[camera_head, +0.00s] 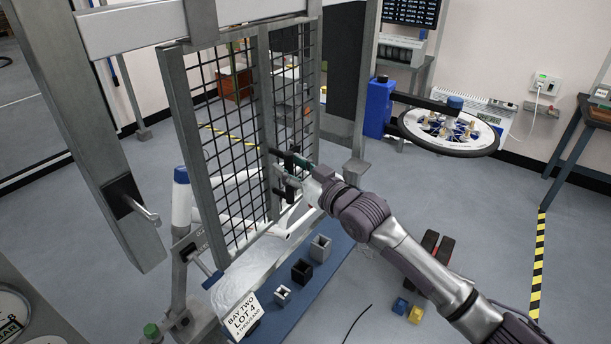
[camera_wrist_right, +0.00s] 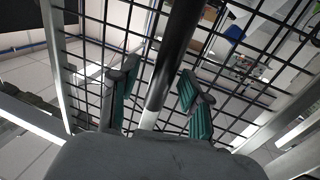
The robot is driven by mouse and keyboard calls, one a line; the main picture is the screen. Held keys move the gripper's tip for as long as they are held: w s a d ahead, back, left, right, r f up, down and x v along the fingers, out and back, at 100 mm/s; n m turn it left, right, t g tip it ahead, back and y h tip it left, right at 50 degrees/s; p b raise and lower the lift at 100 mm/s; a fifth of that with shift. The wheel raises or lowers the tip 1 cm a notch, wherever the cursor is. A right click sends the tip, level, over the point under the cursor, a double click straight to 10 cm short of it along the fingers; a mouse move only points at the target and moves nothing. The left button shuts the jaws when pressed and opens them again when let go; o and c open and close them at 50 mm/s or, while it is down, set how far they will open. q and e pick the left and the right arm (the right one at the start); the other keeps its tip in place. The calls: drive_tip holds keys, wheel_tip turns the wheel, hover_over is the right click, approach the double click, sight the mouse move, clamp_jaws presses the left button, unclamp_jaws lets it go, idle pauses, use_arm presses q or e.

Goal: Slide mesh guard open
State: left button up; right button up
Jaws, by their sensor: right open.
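The mesh guard (camera_head: 263,120) stands upright in the head view, with black wire grid in grey metal frames. Its mesh fills much of the right wrist view (camera_wrist_right: 225,75). My right gripper (camera_head: 287,172) is at the guard's face, beside a vertical grey frame bar. In the right wrist view its two green-padded fingers (camera_wrist_right: 160,97) are apart, with a dark round bar (camera_wrist_right: 178,55) running between them. The pads show gaps to the bar, and I cannot tell whether either touches it. My left gripper is out of view.
A blue base (camera_head: 300,290) with small square blocks lies below the guard. A lever (camera_head: 140,208) sticks out from the left post. A blue stand with a round disc (camera_head: 450,130) is at the right. Grey floor (camera_head: 500,230) is open at right, beside striped tape (camera_head: 538,260).

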drive_tip(key=v, duration=1.1)
drive_tip(key=shift+s+d, duration=0.1)
drive_tip(key=w+d+f+m+h+b, duration=0.1)
drive_tip(key=w+d+f+m+h, duration=0.2)
drive_tip(key=f, duration=0.8)
drive_tip(key=d+f+m+h, duration=0.1)
drive_tip(key=d+f+h, duration=0.3)
drive_tip(key=f, duration=0.8)
drive_tip(key=s+d+f+m+g+h+b, duration=0.15)
drive_tip(key=s+d+f, duration=0.3)
drive_tip(key=f, duration=0.65)
drive_tip(key=s+d+f+g+h, duration=0.15)
drive_tip(key=s+d+f, duration=0.3)
drive_tip(key=f, duration=0.65)
drive_tip(key=s+d+f+g+h, duration=0.15)
drive_tip(key=s+f+g, duration=0.35)
drive_tip(key=s+f, duration=1.35)
drive_tip(key=s+f+g, duration=0.2)
drive_tip(key=s+f, duration=0.1)
drive_tip(key=s, duration=1)
drive_tip(key=s+f+g+b, duration=0.1)
drive_tip(key=s+f, duration=0.3)
drive_tip(key=s, duration=0.9)
drive_tip(key=shift+d+g, duration=0.45)
drive_tip(key=shift+g, duration=0.35)
